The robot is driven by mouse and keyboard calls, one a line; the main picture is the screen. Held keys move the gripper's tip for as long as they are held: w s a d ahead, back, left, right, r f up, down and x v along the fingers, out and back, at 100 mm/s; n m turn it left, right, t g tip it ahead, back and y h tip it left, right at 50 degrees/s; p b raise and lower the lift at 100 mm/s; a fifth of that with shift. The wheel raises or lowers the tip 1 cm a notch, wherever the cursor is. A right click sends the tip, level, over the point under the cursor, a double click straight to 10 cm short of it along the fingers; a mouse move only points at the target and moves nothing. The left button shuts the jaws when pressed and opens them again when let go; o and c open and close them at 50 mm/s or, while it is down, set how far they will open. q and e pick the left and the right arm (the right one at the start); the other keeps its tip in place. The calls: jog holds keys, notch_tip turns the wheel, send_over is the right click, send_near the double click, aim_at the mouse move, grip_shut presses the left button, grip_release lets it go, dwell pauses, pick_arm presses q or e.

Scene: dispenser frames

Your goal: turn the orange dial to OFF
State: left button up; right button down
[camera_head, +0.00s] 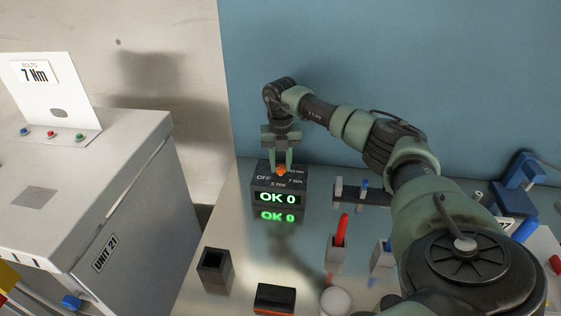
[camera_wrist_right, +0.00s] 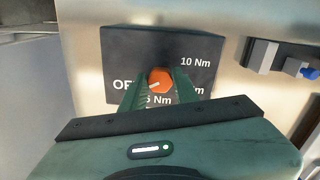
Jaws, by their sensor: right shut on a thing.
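The orange dial (camera_head: 281,170) sits on top of a dark box (camera_head: 265,199) with a green "OK 0" display on its front. In the right wrist view the dial (camera_wrist_right: 159,80) shows a pale pointer mark, and labels OFF, 5 Nm, 10 Nm and a partly hidden one surround it. The mark appears to slant, with its low end toward OFF; its exact setting is unclear. My right gripper (camera_head: 281,168) comes down from above with its green fingers on both sides of the dial, shut on it. It also shows in the right wrist view (camera_wrist_right: 158,88). My left gripper is not in view.
A white cabinet (camera_head: 70,200) marked UNIT 21 stands at the left, with a "7 Nm" bolts sign (camera_head: 36,72). A red-handled tool (camera_head: 342,231), an open dark holder (camera_head: 215,270) and a black-and-orange block (camera_head: 275,298) are on the bench. A blue wall is behind.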

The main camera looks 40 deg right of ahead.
aim_at(281, 167)
jog(key=shift+w+d+r, duration=0.1)
jog(key=shift+r, duration=0.05)
jog(key=c, duration=1.1)
grip_release()
jog(key=shift+o, duration=0.2)
notch_tip(281, 167, up, 8)
jog(key=shift+f+b, duration=0.2)
jog(key=shift+b, duration=1.05)
